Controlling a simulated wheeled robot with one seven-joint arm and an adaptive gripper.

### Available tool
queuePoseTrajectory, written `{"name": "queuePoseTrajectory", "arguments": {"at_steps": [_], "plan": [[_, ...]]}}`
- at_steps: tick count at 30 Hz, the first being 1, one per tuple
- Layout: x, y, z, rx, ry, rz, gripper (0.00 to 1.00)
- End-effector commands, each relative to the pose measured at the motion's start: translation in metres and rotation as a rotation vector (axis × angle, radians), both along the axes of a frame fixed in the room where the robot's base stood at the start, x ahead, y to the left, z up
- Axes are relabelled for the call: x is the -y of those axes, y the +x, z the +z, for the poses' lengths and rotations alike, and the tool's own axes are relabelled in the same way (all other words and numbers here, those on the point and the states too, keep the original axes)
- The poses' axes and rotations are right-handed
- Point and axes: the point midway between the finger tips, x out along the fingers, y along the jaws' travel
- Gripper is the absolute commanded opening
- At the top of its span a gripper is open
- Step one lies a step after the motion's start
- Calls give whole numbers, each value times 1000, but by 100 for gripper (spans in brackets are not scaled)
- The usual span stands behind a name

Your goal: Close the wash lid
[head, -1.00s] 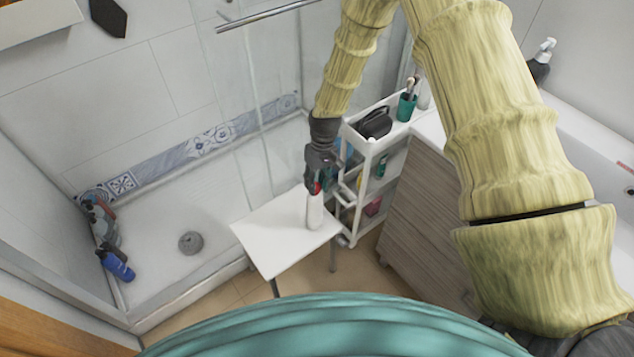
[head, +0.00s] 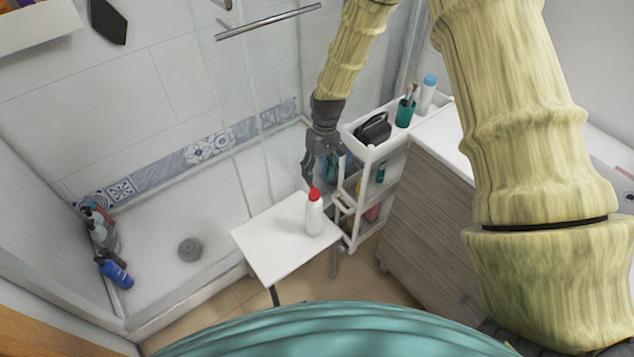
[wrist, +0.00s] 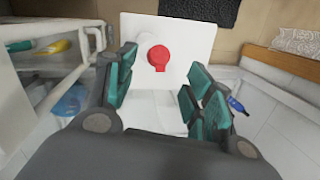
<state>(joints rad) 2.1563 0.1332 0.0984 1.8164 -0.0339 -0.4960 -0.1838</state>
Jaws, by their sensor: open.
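The wash bottle (head: 314,219) is white and stands upright on a small white table. Its red lid (head: 314,194) sits on top of the bottle. The red lid also shows in the wrist view (wrist: 159,57), round with a small tab, between the fingers in the picture. Whether it is fully pressed down is too small to tell. My gripper (head: 321,172) is open and empty, above and behind the bottle, apart from it. Its teal-padded fingers frame the lid in the wrist view.
The white table (head: 272,246) has free room left of the bottle. A white cart (head: 350,226) with a teal cup (head: 405,112) and a dark case (head: 373,129) stands close on the right. A glass shower screen is behind. Bottles (head: 114,271) stand in the shower.

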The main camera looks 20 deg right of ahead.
Motion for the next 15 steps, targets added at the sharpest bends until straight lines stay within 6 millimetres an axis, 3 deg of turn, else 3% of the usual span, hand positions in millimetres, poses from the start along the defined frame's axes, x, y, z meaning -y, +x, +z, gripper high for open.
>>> {"name": "queuePoseTrajectory", "arguments": {"at_steps": [6, 15], "plan": [[5, 5, 33, 1, 0, 0, 52], [8, 7, 49, 0, 0, 0, 52]]}}
